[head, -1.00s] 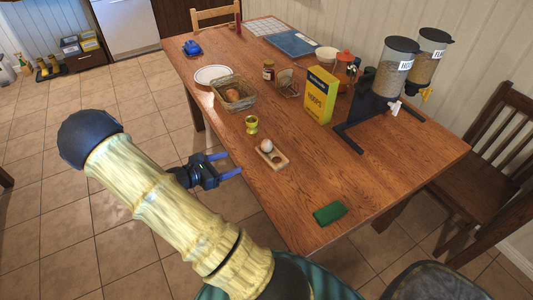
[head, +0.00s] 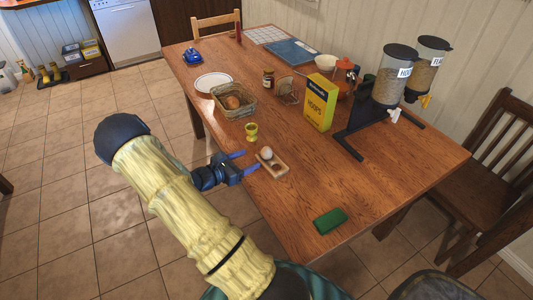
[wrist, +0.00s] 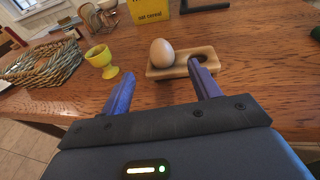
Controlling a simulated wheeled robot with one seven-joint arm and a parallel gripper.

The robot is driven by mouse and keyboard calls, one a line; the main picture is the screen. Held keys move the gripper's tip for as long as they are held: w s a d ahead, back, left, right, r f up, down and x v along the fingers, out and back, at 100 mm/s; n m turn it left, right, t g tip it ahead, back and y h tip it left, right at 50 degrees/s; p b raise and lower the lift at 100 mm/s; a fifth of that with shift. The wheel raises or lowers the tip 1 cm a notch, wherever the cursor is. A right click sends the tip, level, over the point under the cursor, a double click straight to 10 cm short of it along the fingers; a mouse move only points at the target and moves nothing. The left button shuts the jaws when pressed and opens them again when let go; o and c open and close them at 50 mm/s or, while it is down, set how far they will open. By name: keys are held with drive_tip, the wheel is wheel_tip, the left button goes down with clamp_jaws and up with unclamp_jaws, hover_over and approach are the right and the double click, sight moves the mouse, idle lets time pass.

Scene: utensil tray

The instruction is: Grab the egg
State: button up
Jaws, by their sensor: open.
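A pale tan egg (wrist: 162,53) sits upright in one hollow of a small wooden holder (wrist: 180,71); the holder's other hollow is empty. In the head view the egg (head: 266,153) and holder (head: 279,171) are near the table's left front edge. My gripper (head: 249,162) is open and empty, with its two blue fingers pointing at the holder. In the wrist view the egg is beyond the fingertips, between the lines of the two fingers (wrist: 161,82). The right fingertip overlaps the holder in that view; I cannot tell whether it touches.
A yellow-green egg cup (head: 251,131) stands left of the holder. The table between block and holder is clear.

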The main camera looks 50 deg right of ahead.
sight(263, 153)
drive_tip(key=x, duration=0.4)
drive_tip(key=shift+d+f, duration=0.1)
drive_tip(key=shift+p+x, duration=0.3)
drive_tip(key=shift+x, duration=2.25)
drive_tip(key=shift+s, duration=0.15)
drive_tip(key=c, duration=0.8)
